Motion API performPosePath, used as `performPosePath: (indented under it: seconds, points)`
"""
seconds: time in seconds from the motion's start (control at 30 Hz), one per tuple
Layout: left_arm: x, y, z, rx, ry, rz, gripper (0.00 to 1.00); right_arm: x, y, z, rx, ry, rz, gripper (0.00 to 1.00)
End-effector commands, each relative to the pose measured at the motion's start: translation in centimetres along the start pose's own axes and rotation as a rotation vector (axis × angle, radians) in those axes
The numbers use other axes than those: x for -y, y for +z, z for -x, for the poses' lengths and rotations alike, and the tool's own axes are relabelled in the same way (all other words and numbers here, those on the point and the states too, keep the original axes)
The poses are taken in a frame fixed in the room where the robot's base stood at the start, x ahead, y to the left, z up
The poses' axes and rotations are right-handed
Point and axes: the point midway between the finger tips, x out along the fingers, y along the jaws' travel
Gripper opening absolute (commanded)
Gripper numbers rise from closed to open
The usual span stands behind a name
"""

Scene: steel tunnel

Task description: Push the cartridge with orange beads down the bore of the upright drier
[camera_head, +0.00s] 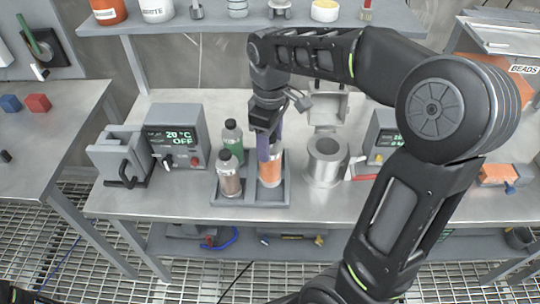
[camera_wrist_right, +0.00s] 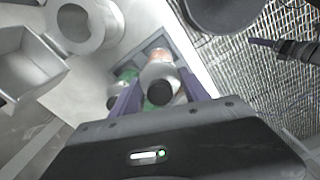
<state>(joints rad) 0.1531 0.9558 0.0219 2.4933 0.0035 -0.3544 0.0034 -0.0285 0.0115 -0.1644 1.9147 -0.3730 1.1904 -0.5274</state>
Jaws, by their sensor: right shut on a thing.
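The cartridge with orange beads (camera_head: 270,173) stands upright in a grey tray (camera_head: 250,201) on the bench. My right gripper (camera_head: 267,146) comes down from above, its purple fingers shut on the cartridge's upper part. The cartridge also shows between the fingers in the right wrist view (camera_wrist_right: 160,56). The upright drier (camera_head: 325,167) is a metal cylinder just right of the tray, its bore open at the top; it is also at upper left in the wrist view (camera_wrist_right: 82,25). My left gripper (camera_wrist_right: 263,43) appears small at the wrist view's right; its jaw opening is unclear.
A green-bead bottle (camera_head: 232,143) and a brown-bead bottle (camera_head: 229,175) stand in the tray, left of the cartridge. A display unit (camera_head: 178,136) and a grey clamp-like block (camera_head: 118,154) are farther left. A shelf (camera_head: 240,22) crosses above the bench.

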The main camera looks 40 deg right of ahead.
Motion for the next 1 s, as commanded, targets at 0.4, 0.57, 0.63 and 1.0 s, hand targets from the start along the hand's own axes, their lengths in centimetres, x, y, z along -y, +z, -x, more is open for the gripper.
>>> performPosePath:
  seconds: [0.4,0.57,0.63,1.0]
  points:
    - [0.1,0.0,-0.2,-0.001,0.001,-0.001,0.75,0.0,0.0,3.7,-0.001,0.000,0.001,0.00]
    - [0.1,-0.1,-0.2,-0.001,0.001,-0.001,0.75,0.0,0.0,3.7,-0.001,0.000,0.001,0.00]
    - [0.1,-0.1,-0.2,-0.001,0.001,-0.001,0.75,0.0,0.0,3.6,-0.001,0.000,0.001,0.00]
    - [0.0,0.0,0.0,-0.001,0.001,-0.001,0.75,-0.1,0.1,3.8,0.001,-0.001,-0.004,0.00]
